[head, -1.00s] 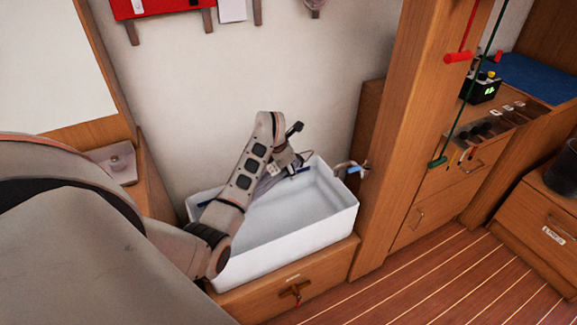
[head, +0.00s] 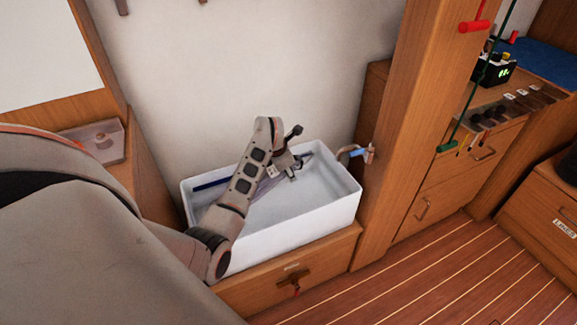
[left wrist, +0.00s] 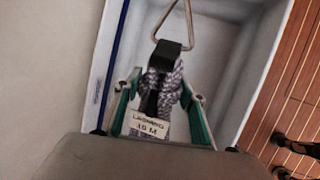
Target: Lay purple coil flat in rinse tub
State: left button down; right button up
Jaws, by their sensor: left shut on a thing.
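The purple coil (left wrist: 165,90) is a bundle of pale grey-purple rope in the left wrist view. It has a black strap (left wrist: 165,55), a metal triangular ring and a white label (left wrist: 149,125) reading what looks like "LASHING 10 M". My left gripper (left wrist: 160,103) is shut on the coil, a teal finger on each side. The white rinse tub (head: 295,232) stands on a wooden chest in the head view. My left gripper (head: 292,165) is over or inside the tub toward its back right; its height above the floor is unclear. My right gripper is out of view.
A blue bar (head: 212,182) lies along the tub's back left side. A hose-like fitting (head: 355,155) is at the tub's right rim, beside a wooden post (head: 395,150). A wall stands behind. The wooden floor at right is clear.

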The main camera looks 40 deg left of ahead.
pick_arm(q)
jog(key=shift+f, duration=0.6)
jog(key=shift+f+b, duration=0.6)
jog(key=shift+f, duration=0.15)
notch_tip(320, 180, down, 6)
jog(key=b, duration=0.3)
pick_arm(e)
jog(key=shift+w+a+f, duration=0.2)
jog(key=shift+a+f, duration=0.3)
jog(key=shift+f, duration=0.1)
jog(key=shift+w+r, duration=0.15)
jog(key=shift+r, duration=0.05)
pick_arm(q)
jog(key=c, duration=1.2)
grip_release()
jog(key=shift+o, duration=0.2)
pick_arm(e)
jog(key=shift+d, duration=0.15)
pick_arm(q)
jog(key=shift+f, duration=0.1)
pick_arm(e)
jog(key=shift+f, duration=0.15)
